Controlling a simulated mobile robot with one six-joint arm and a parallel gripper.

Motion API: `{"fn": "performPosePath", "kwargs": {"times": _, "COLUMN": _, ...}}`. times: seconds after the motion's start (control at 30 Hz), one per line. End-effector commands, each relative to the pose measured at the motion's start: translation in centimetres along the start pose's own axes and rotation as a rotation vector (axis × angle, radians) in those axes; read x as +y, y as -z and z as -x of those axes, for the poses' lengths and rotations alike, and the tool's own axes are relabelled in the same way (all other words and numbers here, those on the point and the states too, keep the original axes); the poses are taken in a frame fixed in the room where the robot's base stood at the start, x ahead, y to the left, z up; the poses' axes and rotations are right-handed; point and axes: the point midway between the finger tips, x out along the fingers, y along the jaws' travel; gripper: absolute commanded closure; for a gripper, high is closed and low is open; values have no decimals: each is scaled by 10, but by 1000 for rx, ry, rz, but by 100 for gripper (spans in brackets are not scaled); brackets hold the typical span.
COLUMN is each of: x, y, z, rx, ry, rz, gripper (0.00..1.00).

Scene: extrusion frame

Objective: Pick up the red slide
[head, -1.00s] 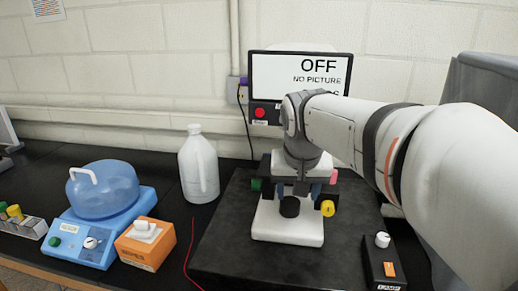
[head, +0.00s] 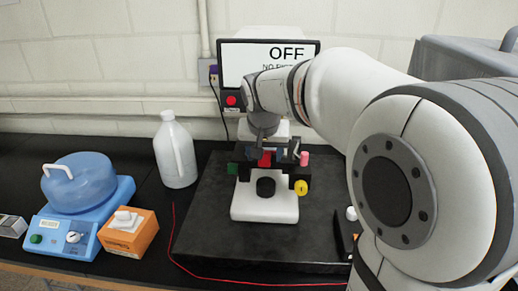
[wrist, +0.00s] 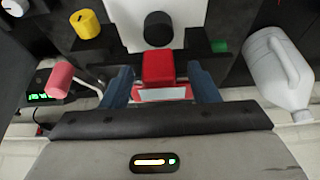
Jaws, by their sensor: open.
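The red slide (wrist: 158,68) shows in the wrist view as a red block with a pale, red-edged plate (wrist: 165,93) close by it. It is at the black stage of a white microscope (head: 264,205). It also shows as a small red patch in the head view (head: 265,159). My gripper (wrist: 160,76) is open, with one blue finger on each side of the red block. Gaps show between block and fingers in the wrist view. In the head view my gripper (head: 265,155) hangs over the stage, and my arm hides the part behind it.
The microscope carries a yellow knob (head: 301,187), a pink knob (head: 304,158) and a green knob (wrist: 219,46). A monitor (head: 268,62) stands behind. A white jug (head: 175,155), an orange box (head: 128,232) and a blue device (head: 80,215) stand left. The dark slab's front is clear.

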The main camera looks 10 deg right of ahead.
Motion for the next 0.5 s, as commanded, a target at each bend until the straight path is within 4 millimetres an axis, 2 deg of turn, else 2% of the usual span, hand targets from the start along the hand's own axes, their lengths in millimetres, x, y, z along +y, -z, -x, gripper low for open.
{"fn": "performPosePath", "kwargs": {"times": 0.17, "x": 0, "y": 0, "z": 0, "rx": 1, "ry": 0, "rz": 0, "gripper": 47}}
{"fn": "performPosePath", "kwargs": {"times": 0.5, "x": 0, "y": 0, "z": 1, "rx": 1, "ry": 0, "rz": 1, "gripper": 75}}
